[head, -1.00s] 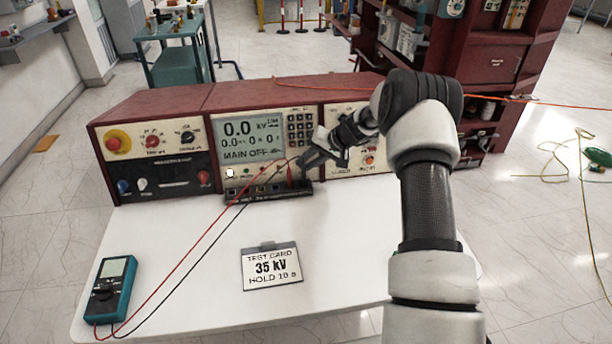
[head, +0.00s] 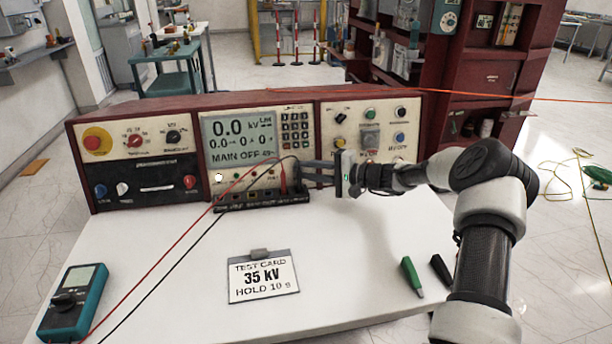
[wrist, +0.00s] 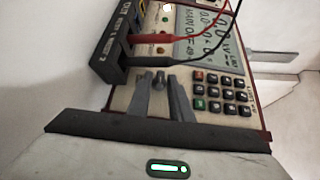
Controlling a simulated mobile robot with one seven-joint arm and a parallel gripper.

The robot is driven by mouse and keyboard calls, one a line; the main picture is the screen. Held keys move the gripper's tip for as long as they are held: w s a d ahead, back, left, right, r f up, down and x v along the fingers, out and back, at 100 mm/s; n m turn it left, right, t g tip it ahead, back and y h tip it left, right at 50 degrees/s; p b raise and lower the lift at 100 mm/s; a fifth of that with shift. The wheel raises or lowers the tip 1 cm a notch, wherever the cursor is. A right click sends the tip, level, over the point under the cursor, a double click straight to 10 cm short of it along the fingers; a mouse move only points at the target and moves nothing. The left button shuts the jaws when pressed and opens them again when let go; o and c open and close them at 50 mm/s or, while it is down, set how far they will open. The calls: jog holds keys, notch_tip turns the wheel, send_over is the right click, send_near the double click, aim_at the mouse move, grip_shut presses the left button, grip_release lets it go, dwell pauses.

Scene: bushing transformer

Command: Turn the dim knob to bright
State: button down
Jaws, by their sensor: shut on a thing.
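My gripper (head: 302,170) reaches in from the right to the lower right of the middle panel, under the keypad. In the wrist view its two fingers (wrist: 160,84) are closed around a small dark knob (wrist: 159,77) on the pale panel face. I take this as the dim knob; its marking is not readable. In the head view the fingers hide it. The display (head: 240,140) reads 0.0 kV and MAIN OFF and is lit light grey; it also shows in the wrist view (wrist: 199,35).
The keypad (wrist: 222,92) is close beside the fingers. A black terminal strip (head: 262,199) with red and black leads stands below the panel. The white table holds a test card (head: 263,276), a multimeter (head: 73,300) and a green probe (head: 411,276); its middle is mostly clear.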

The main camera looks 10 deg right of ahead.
jog(key=shift+f+m+t+y, duration=0.1)
jog(key=shift+m+t+y, duration=0.2)
jog(key=shift+m+t, duration=0.25)
jog(key=c, duration=1.8)
grip_release()
jog(key=p+v, duration=0.1)
jog(key=v, duration=0.4)
jog(key=p+v, duration=0.1)
jog(key=v, duration=1.1)
jog(key=shift+s+d+f+p, duration=0.1)
jog(key=shift+s+f+p, duration=0.1)
jog(key=shift+f+p, duration=0.15)
